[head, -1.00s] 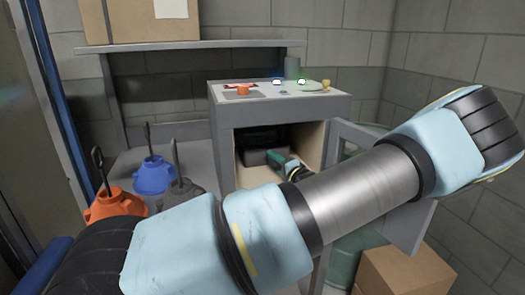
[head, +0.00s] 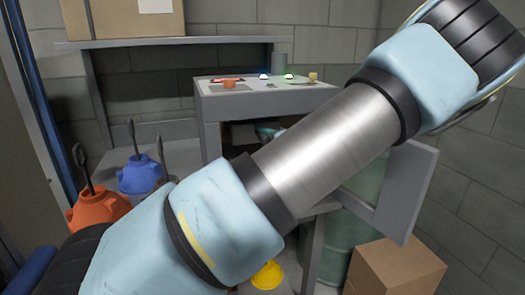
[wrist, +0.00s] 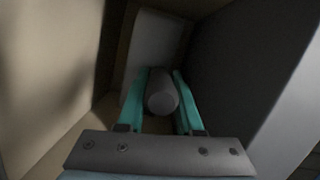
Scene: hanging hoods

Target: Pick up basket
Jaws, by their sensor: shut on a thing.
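My gripper (wrist: 160,98) is inside the open grey cabinet (head: 275,103). Its teal fingers are shut around a grey rounded piece (wrist: 161,95), seen end-on in the wrist view. This piece appears to be part of the basket; its full shape is not visible there. In the head view, a small teal part of my gripper (head: 268,132) shows in the cabinet opening. A dark shape, likely the basket (head: 238,135), shows just left of it. My arm hides most of the opening, so I cannot tell whether the basket is lifted.
The cabinet door (head: 405,190) stands open at the right. A cardboard box (head: 398,268) and a green drum (head: 350,240) are below it. Orange (head: 100,210) and blue (head: 140,175) hoods are at the left, and a yellow one (head: 267,275) low in the middle.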

